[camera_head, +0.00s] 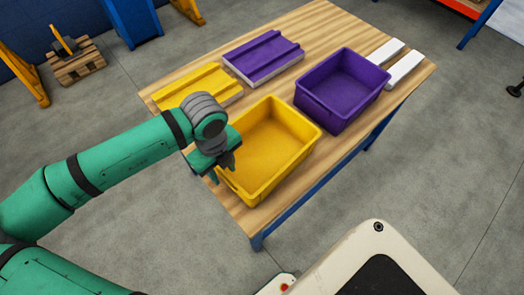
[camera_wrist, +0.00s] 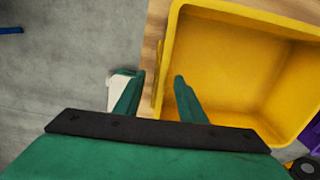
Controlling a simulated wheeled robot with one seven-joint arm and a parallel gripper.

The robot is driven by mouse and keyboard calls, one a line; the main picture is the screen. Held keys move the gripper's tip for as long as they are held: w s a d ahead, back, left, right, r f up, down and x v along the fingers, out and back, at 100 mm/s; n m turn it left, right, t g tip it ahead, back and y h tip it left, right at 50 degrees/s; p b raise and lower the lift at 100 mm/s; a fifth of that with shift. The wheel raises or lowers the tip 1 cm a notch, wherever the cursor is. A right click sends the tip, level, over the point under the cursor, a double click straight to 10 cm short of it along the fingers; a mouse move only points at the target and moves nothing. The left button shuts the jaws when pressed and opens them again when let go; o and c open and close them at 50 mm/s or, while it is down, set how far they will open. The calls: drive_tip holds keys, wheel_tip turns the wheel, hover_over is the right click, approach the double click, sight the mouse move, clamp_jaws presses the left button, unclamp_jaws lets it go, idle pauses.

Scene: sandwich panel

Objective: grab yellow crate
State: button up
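The yellow crate (camera_head: 288,172) stands empty and upright near the front left of the wooden table. My gripper (camera_head: 222,174) is at its left wall, pointing down. In the wrist view, the crate (camera_wrist: 240,60) fills the upper right. My gripper (camera_wrist: 158,85) has its two fingers apart, one outside the crate wall and one over the inside. A strip of the wall's rim shows between them, with a visible gap. Where the fingers end against the wall in depth is hard to tell.
A purple crate (camera_head: 335,107) stands right of the yellow one. A yellow panel (camera_head: 190,88), a purple panel (camera_head: 262,57) and two white blocks (camera_head: 404,70) lie on the table (camera_head: 330,18). A white box-like body (camera_head: 345,255) stands in front of the table.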

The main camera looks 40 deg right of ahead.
drive_tip(key=shift+f, duration=0.7)
clamp_jaws()
drive_tip(key=shift+r, duration=0.1)
idle(0.8)
